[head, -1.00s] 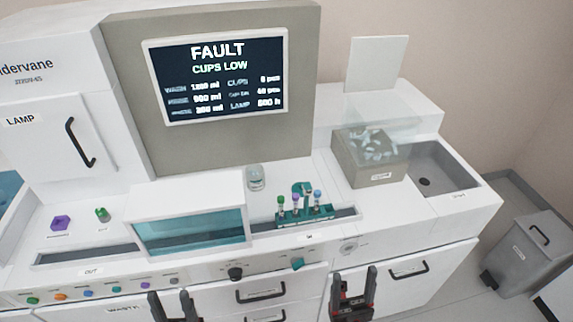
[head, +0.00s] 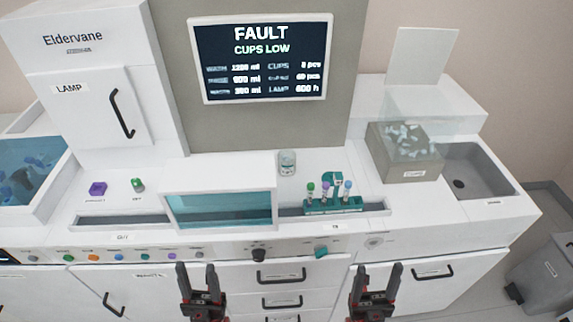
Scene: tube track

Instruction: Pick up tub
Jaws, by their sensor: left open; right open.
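No thing in the head view is labelled as a tub. A small clear jar with a pale lid (head: 287,162) stands upright on the white deck, behind the tube slot. A grey box (head: 404,172) with a label sits at the right, with pale pieces inside under a clear cover. My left gripper (head: 196,267) is open and empty in front of the machine's lower doors. My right gripper (head: 380,267) is open and empty in front of the drawers' right side. Both are nearer than the jar and the box, touching neither.
A teal rack (head: 332,207) with several capped tubes stands in the slot. A clear-fronted housing (head: 219,208) is left of it. Purple (head: 97,189) and green (head: 138,185) pieces lie at left. A sink (head: 475,168) is at right, a blue-filled basin (head: 27,165) far left.

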